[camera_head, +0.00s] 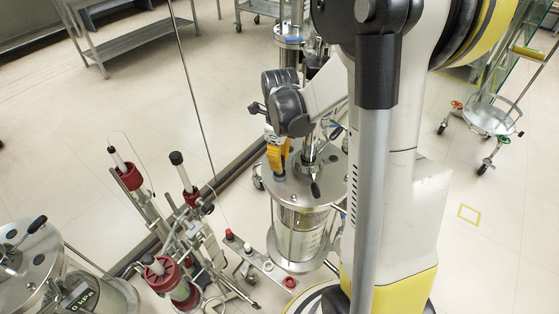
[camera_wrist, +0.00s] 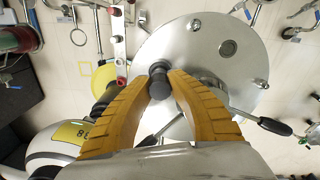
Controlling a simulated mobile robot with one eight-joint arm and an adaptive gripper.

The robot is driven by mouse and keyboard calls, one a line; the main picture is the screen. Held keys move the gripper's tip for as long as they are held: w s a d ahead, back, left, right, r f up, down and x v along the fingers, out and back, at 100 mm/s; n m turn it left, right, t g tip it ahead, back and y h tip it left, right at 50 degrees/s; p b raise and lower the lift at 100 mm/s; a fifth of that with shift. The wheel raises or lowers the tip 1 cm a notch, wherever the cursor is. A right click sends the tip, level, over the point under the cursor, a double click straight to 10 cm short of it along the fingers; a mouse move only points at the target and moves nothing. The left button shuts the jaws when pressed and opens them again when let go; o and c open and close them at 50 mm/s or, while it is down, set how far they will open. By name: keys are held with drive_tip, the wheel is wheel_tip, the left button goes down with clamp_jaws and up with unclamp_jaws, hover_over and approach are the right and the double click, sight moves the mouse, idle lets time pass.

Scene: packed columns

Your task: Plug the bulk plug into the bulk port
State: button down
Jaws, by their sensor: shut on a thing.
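My gripper (camera_wrist: 160,86) is shut on a dark grey cylindrical plug, which I take for the bulk plug (camera_wrist: 158,68), between its yellow fingertips. In the head view my gripper (camera_head: 278,157) is over the left part of a steel lid (camera_head: 300,193) on a glass column. The plug's lower end is at or just above the lid; I cannot tell if it touches. In the wrist view a round fitting (camera_wrist: 228,48) sits on the lid, to the upper right of the plug and apart from it. I cannot tell if it is the bulk port. What lies under the plug is hidden.
A black-tipped lever (camera_wrist: 272,125) reaches across the lid's edge beside my right finger. A stand with red-capped glass columns (camera_head: 181,285) is left of the column. Another steel-lidded vessel (camera_head: 22,262) stands at the far left. Open floor (camera_head: 480,260) lies to the right.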

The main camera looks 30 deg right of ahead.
drive_tip(key=shift+f+b, duration=0.7)
drive_tip(key=shift+f, duration=0.2)
drive_tip(key=c, duration=1.3)
unclamp_jaws()
drive_tip(key=shift+o, duration=0.2)
drive_tip(key=shift+r, duration=0.1)
wheel_tip(320, 180, up, 12)
drive_tip(key=shift+f, duration=0.1)
